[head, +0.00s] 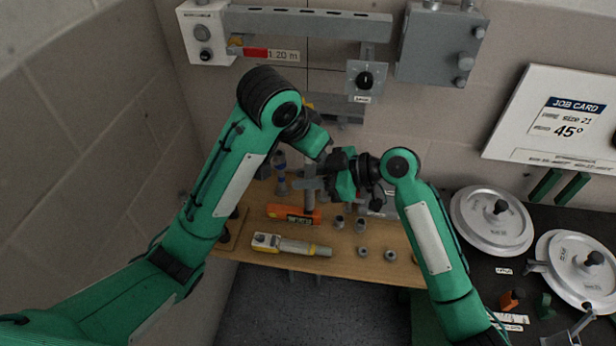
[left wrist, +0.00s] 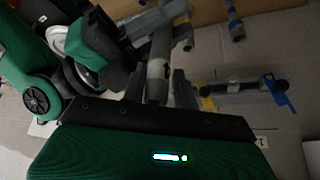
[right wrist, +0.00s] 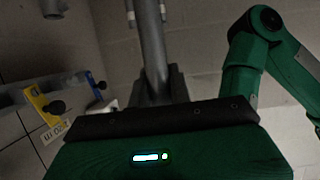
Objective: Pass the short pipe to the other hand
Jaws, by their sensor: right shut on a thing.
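The short pipe is a grey tube (right wrist: 152,45). My right gripper (head: 327,178) is shut on it, and in the right wrist view the pipe runs up and away from the jaws. In the left wrist view the pipe (left wrist: 158,75) stands right before my left gripper (left wrist: 172,98), with the right gripper (left wrist: 112,50) beside it. In the head view my left gripper (head: 322,150) is close above the right one, over the bench. The left jaws are dark and partly hidden, so I cannot tell whether they grip the pipe.
The wooden bench (head: 235,240) below holds an orange tool (head: 288,213), a yellow-and-grey tool (head: 290,245) and several small grey fittings (head: 362,252). Grey boxes and a rail (head: 310,23) are on the wall behind. Round metal discs (head: 492,222) lie on the dark surface at right.

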